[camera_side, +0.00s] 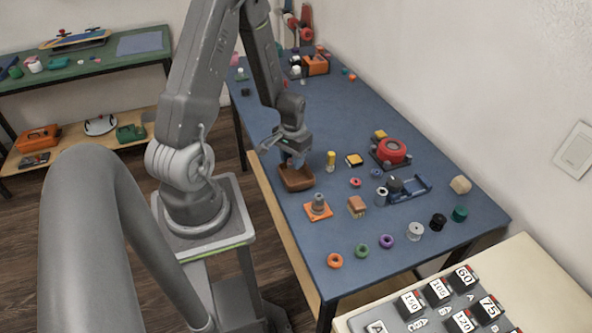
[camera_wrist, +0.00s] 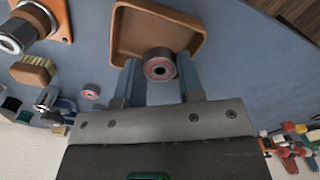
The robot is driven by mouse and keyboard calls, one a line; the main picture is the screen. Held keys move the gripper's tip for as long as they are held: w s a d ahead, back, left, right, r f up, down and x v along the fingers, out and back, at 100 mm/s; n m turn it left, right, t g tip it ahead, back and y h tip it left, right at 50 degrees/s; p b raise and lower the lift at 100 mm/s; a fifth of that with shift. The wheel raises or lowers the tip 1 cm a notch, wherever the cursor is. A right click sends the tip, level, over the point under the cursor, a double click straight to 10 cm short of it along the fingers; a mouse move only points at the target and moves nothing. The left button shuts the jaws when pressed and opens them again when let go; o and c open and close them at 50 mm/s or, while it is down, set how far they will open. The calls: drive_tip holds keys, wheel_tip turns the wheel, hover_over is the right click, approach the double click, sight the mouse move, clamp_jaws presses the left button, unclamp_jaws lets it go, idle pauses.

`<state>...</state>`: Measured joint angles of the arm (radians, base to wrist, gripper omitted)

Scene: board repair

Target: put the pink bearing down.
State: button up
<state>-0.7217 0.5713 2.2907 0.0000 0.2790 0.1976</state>
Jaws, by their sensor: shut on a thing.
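The pink bearing (camera_wrist: 160,66), a grey ring with a pink face, sits between the two fingertips of my gripper (camera_wrist: 158,72) in the wrist view. My gripper is shut on it. Behind it in that view is the brown tray (camera_wrist: 133,40), otherwise empty where I can see. In the side view my gripper (camera_side: 293,160) points down at the same brown tray (camera_side: 299,185); the held bearing is hidden there. I cannot tell whether the bearing touches the tray floor. A second pink ring (camera_side: 355,182) lies on the blue table, also in the wrist view (camera_wrist: 91,91).
Close to the tray are an orange plate with a metal fitting (camera_side: 318,207), a wooden brush (camera_side: 357,206) and a yellow-topped bottle (camera_side: 331,160). Coloured rings, including an orange one (camera_side: 335,260), lie near the front.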

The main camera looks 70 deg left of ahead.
sight(296, 178)
drive_tip(key=shift+w+d+f, duration=0.25)
drive_tip(key=shift+w+f, duration=0.15)
drive_tip(key=shift+f, duration=1.9)
drive_tip(key=shift+f, duration=0.1)
drive_tip(key=o, duration=0.8)
drive_tip(key=shift+o, duration=0.2)
